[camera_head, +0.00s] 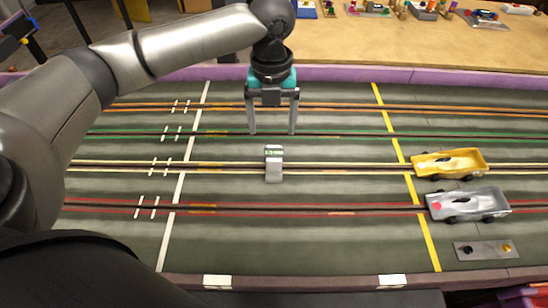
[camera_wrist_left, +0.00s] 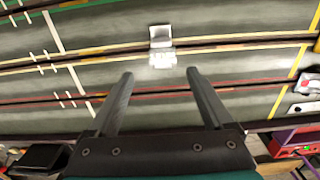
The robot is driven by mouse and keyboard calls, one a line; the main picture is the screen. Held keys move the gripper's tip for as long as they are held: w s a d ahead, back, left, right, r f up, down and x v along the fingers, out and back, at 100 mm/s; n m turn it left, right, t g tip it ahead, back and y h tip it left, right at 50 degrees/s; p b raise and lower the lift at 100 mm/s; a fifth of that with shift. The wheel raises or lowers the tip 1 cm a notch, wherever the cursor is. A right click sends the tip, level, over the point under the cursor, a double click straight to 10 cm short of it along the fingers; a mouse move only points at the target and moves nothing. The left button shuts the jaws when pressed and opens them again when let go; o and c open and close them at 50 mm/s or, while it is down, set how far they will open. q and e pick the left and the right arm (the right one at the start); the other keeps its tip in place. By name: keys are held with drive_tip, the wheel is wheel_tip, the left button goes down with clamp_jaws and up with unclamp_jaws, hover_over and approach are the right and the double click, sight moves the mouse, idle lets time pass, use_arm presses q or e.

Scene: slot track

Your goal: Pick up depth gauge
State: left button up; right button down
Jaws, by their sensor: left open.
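The depth gauge, a small silver-grey block with a pale, dark-marked top end (camera_head: 274,165), sits across the yellow-edged slot lane near the middle of the track. It also shows in the left wrist view (camera_wrist_left: 161,45), at the top centre, beyond the fingertips. My left gripper (camera_head: 272,132) is open and empty, fingers pointing down. In the head view its tips appear just behind the gauge, one to each side; in the left wrist view (camera_wrist_left: 160,73) they are apart from it. My right gripper is in neither view.
A yellow slot car (camera_head: 448,163) and a silver slot car (camera_head: 468,204) stand on the right of the track (camera_head: 330,235). A metal plate with two round spots (camera_head: 486,250) lies near the front right. Small items line the wooden table (camera_head: 400,45) behind.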

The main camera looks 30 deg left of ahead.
sight(274, 153)
use_arm(q)
wheel_tip(274, 153, down, 6)
drive_tip(key=shift+r+b, duration=0.1)
drive_tip(key=shift+b, duration=0.7)
wheel_tip(274, 153, down, 5)
drive_tip(key=shift+w+d+r+b, duration=0.1)
drive_tip(key=shift+w+d+b, duration=0.05)
drive_tip(key=shift+b, duration=1.05)
drive_tip(key=shift+f, duration=0.85)
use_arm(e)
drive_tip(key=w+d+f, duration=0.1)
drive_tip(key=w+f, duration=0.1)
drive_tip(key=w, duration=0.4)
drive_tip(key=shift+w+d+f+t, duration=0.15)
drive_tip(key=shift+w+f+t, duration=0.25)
use_arm(q)
clamp_jaws()
